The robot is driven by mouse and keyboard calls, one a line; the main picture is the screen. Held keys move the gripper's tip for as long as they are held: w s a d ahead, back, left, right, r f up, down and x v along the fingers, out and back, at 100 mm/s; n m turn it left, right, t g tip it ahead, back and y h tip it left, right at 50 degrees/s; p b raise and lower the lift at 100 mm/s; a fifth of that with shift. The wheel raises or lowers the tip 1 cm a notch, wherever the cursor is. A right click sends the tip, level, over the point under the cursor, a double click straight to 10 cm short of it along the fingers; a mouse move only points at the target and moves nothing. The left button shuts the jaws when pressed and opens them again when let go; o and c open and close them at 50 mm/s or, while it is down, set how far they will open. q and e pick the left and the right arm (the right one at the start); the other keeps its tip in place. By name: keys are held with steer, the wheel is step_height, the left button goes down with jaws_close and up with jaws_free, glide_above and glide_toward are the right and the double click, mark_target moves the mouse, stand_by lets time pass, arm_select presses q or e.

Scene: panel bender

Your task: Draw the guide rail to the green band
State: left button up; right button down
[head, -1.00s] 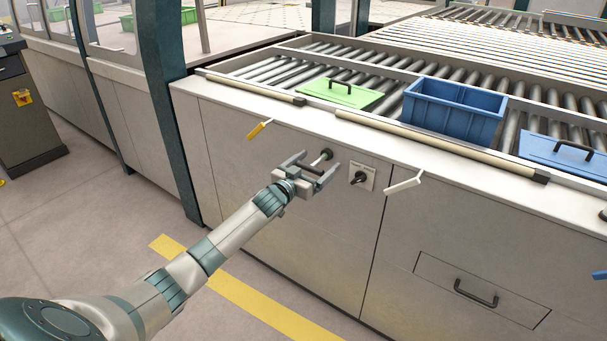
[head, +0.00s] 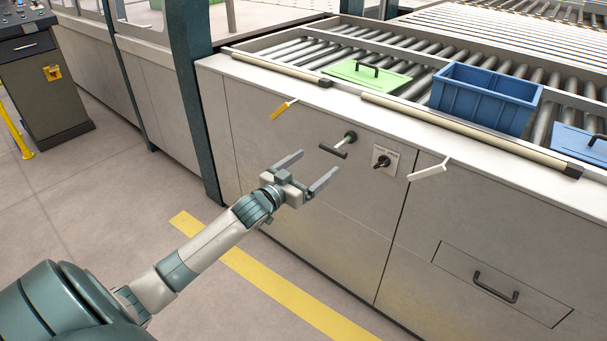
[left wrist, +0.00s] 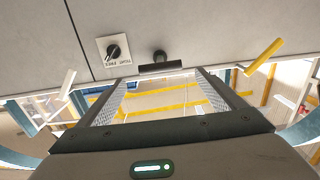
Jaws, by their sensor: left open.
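A dark T-shaped pull handle (head: 333,151) stands out on a short rod from the pale cabinet front. It also shows in the left wrist view (left wrist: 160,68), beyond and between the fingertips. My left gripper (head: 319,164) is open and empty, in front of the handle and apart from it. Long pale rails with dark end caps lie along the cabinet's top edge; one (head: 465,131) is at the right, a shorter one (head: 275,66) at the left. I cannot make out a green band on the handle's rod. My right gripper is out of view.
A rotary switch (head: 384,158) sits just right of the handle. A yellow lever (head: 284,109) and a white lever (head: 430,169) stick out on either side. A green lid (head: 367,75) and blue bin (head: 485,97) rest on the rollers. The floor in front is clear.

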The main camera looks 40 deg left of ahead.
arm_select(q)
steer(key=s, duration=0.4)
steer(key=shift+a, duration=0.15)
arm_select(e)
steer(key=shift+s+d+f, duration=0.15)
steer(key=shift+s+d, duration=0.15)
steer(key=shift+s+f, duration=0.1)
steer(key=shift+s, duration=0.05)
arm_select(q)
steer(key=s+d+f+g, duration=0.2)
steer(key=s+f, duration=0.2)
steer(key=f, duration=0.7)
steer(key=s+d+f+g+y, duration=0.15)
steer(key=s+f, duration=0.25)
steer(key=f, duration=0.7)
steer(key=s+d+f+g, duration=0.3)
steer(key=s+f, duration=0.1)
steer(key=f, duration=0.8)
steer(key=s+d+f+g, duration=0.3)
steer(key=s+d+f, duration=0.5)
steer(key=s+f, duration=0.3)
steer(key=s+d+f+m+g+h, duration=0.1)
steer(key=s+d+f+g, duration=0.2)
steer(key=s+d+f, duration=0.6)
steer(key=s+f, duration=0.2)
steer(key=s, duration=0.3)
steer(key=shift+s+d+f+m, duration=0.2)
steer(key=shift+s+f+m, duration=0.05)
steer(key=shift+m, duration=0.05)
